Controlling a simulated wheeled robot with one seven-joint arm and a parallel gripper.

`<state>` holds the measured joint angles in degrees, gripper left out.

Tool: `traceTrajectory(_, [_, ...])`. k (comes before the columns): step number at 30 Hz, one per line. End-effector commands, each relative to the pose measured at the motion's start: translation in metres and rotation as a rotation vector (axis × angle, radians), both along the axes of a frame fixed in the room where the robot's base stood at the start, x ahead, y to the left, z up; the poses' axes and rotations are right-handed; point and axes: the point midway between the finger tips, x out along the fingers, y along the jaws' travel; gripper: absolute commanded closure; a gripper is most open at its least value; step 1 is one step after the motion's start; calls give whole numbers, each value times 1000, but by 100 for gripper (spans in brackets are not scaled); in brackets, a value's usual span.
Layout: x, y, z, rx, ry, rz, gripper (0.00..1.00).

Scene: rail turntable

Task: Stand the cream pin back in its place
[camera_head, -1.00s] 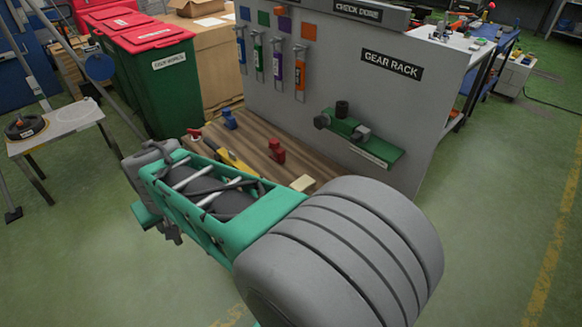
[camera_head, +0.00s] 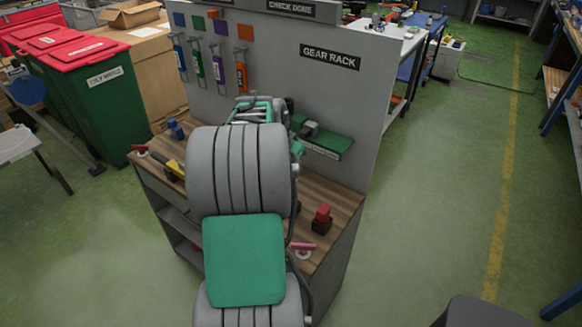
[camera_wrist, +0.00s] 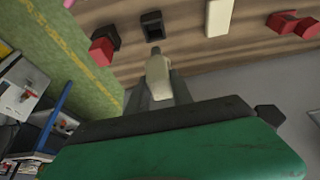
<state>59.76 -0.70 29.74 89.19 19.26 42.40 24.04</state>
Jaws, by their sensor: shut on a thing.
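In the wrist view, my gripper (camera_wrist: 158,88) is shut on the cream pin (camera_wrist: 158,74). The pin is a pale block with a narrower grey end pointing up the picture, toward a black block with a dark square recess (camera_wrist: 152,26). The pin's end looks close to this block in the picture, but I cannot tell its height above the worktop. In the head view my own arm hides the gripper and pin. The black block (camera_head: 321,229) appears there at the right end of the wooden worktop (camera_head: 341,205).
A red block (camera_head: 323,213) stands beside the black one; it also shows in the wrist view (camera_wrist: 102,48). A pink-handled piece (camera_head: 303,246) lies nearer. A cream block (camera_wrist: 218,16) and red piece (camera_wrist: 288,23) lie right. The grey panel (camera_head: 350,105) with its green rack (camera_head: 325,138) stands behind.

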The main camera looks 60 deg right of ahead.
Motion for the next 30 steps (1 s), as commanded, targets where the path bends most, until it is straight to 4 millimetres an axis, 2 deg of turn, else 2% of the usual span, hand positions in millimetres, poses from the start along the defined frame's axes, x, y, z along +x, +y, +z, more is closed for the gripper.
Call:
traceTrajectory(11, [2,2,-1,-3,-1,3,100])
traceTrajectory(24, [1,3,-47,-2,0,4,100])
traceTrajectory(30, [2,3,-58,-2,0,4,100])
